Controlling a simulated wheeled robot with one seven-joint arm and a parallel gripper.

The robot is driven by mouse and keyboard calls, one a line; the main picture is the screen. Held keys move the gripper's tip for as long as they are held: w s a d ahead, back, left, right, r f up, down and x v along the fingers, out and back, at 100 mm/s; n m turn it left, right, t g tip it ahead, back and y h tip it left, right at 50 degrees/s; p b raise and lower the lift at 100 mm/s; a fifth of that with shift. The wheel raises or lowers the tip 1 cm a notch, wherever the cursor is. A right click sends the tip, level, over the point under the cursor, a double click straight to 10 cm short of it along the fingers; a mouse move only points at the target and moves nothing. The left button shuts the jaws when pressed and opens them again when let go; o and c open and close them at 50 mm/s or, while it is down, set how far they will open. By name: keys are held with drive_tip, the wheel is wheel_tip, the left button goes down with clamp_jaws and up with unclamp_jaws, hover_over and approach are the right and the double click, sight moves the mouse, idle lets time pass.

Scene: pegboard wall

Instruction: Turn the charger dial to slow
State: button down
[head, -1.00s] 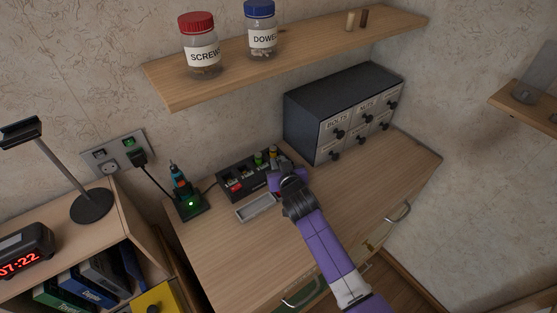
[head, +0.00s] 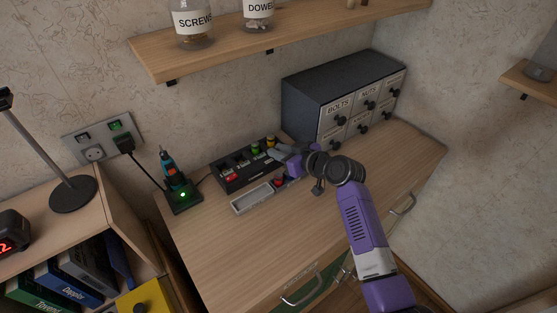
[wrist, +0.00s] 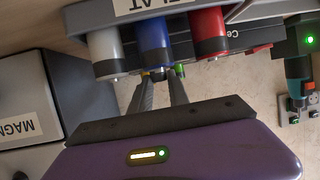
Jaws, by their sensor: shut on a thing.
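The charger (head: 184,198) is a dark base with a green light, left on the desk, with a teal-and-black driver (head: 168,172) upright in it. The driver also shows at the right edge of the wrist view (wrist: 297,72). I cannot make out the dial or its setting. My gripper (head: 277,152) is at the right end of the black rack (head: 232,183), away from the charger. In the wrist view its fingers (wrist: 160,78) close at the dark end of a blue cylinder (wrist: 154,32), between a white and a red one. The exact contact is partly hidden.
A shallow grey tray (head: 240,209) lies in front of the rack. A dark drawer cabinet (head: 303,108) stands right of my gripper. A shelf (head: 200,62) with jars hangs above. A cable runs from the charger to the wall outlet (head: 97,138). The desk front is clear.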

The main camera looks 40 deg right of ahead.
drive_tip(key=n+y+b, duration=0.1)
drive_tip(key=b, duration=0.1)
drive_tip(key=y+b, duration=0.1)
drive_tip(key=n+y+b, duration=0.1)
drive_tip(key=b, duration=0.1)
drive_tip(key=shift+w+d+f+n+g+b, duration=0.1)
drive_tip(key=shift+d+f+n+g+b, duration=0.2)
drive_tip(key=shift+f, duration=0.05)
drive_tip(key=n+g+y+b, duration=0.1)
drive_tip(key=b, duration=0.2)
drive_tip(key=shift+r+n+y, duration=0.15)
drive_tip(key=shift+n+y, duration=0.25)
drive_tip(key=shift+r+n+y+b, duration=0.1)
drive_tip(key=shift+n+y+b, duration=0.2)
drive_tip(key=shift+y, duration=0.1)
drive_tip(key=c, duration=1.3)
unclamp_jaws()
drive_tip(key=shift+o, duration=0.2)
drive_tip(key=shift+v, duration=3.85)
drive_tip(key=shift+r, duration=0.15)
